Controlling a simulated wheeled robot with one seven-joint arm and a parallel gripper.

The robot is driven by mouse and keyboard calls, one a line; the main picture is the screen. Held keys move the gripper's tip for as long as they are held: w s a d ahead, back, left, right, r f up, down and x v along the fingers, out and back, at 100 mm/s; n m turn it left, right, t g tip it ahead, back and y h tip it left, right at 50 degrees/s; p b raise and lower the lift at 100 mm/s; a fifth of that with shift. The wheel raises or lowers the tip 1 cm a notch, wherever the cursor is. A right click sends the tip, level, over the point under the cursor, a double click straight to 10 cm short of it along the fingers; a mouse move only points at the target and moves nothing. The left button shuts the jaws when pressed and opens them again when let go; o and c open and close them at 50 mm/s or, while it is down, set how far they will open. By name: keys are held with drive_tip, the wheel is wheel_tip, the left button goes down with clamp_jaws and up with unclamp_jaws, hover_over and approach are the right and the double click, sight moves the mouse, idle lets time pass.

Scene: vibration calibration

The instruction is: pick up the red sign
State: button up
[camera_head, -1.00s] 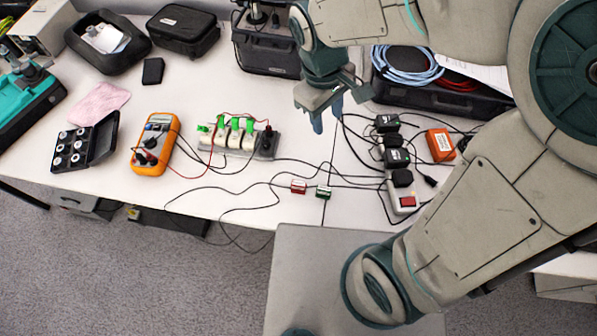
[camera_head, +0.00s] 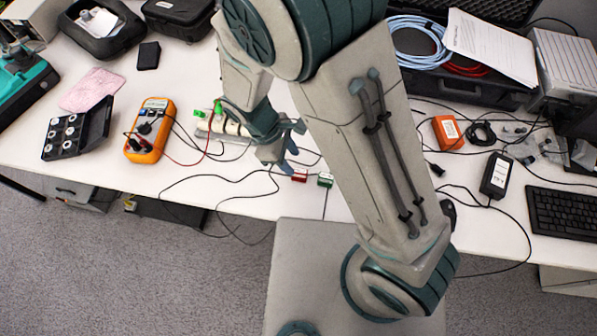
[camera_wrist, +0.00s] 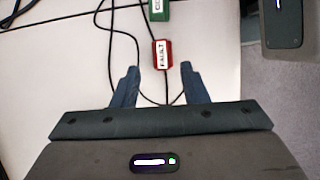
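The red sign (camera_wrist: 162,54) is a small block with a white label reading "FAULT". In the wrist view it lies just beyond and between my fingertips, and nothing grips it. It also shows in the head view (camera_head: 299,175) near the table's front edge, just right of my gripper (camera_head: 290,150). In the wrist view my gripper (camera_wrist: 158,72) is open, its two dark fingers spread apart with nothing between them. A green sign (camera_wrist: 158,9) lies close beyond the red one, also seen in the head view (camera_head: 325,180).
Black cables run on the table around the signs. An orange multimeter (camera_head: 150,131) and a black tray (camera_head: 75,134) lie to the left. An orange box (camera_head: 448,132) and a keyboard (camera_head: 562,214) are on the right. My arm hides the power strip area.

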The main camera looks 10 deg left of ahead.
sight(299, 170)
drive_tip(key=shift+x, duration=3.1)
drive_tip(key=shift+s+d, duration=0.1)
drive_tip(key=shift+s, duration=0.1)
drive_tip(key=c, duration=0.8)
